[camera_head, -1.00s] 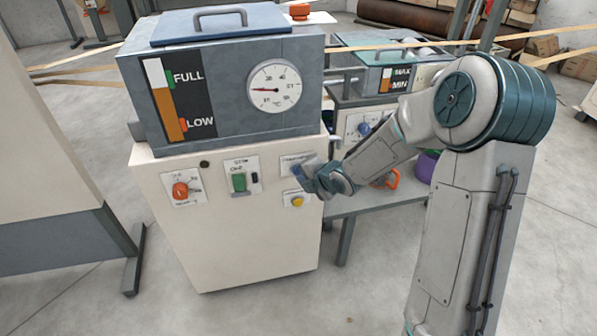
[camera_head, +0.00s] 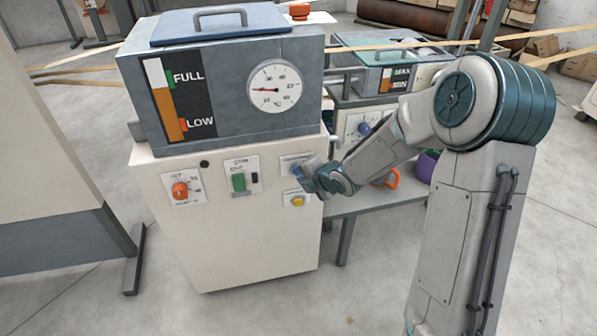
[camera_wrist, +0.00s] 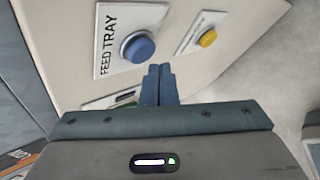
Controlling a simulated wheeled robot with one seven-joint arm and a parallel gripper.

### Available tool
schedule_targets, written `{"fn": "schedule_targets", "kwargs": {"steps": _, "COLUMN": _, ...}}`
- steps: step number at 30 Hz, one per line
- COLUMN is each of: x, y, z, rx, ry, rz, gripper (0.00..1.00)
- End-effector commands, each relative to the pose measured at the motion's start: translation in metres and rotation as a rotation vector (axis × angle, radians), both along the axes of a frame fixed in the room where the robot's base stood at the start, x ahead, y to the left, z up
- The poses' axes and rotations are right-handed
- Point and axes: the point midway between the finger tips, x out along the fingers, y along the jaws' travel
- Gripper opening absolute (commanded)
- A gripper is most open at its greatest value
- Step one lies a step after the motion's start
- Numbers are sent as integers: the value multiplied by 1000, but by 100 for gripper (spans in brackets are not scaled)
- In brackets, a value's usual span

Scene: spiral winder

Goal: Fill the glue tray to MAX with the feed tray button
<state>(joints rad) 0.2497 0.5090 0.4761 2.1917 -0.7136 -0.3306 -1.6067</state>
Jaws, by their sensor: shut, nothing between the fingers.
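The blue feed tray button (camera_wrist: 138,47) sits on a white plate marked FEED TRAY in the wrist view. My gripper (camera_wrist: 159,72) is shut and empty, its fingertips close beside the button. A gap seems to show between them. In the head view my gripper (camera_head: 306,176) is at the cabinet's right edge, partly covering the feed tray plate (camera_head: 290,161). The glue tray (camera_head: 385,55) stands behind to the right, with a MAX and MIN gauge (camera_head: 386,80). The gauge shows orange low down, but its exact level is too small to read.
A yellow button (camera_wrist: 207,39) is close to the blue one. The cabinet (camera_head: 240,240) also has a red knob (camera_head: 180,190) and a green switch (camera_head: 239,182). The tank (camera_head: 225,85) above has a FULL and LOW gauge and a dial. Open floor lies in front.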

Motion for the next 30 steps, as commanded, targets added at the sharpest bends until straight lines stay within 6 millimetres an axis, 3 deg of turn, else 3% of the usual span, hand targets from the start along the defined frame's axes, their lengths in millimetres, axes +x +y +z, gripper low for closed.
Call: {"fn": "schedule_targets", "kwargs": {"steps": 30, "x": 10, "y": 3, "z": 0, "rx": 0, "ry": 0, "rz": 0, "gripper": 0}}
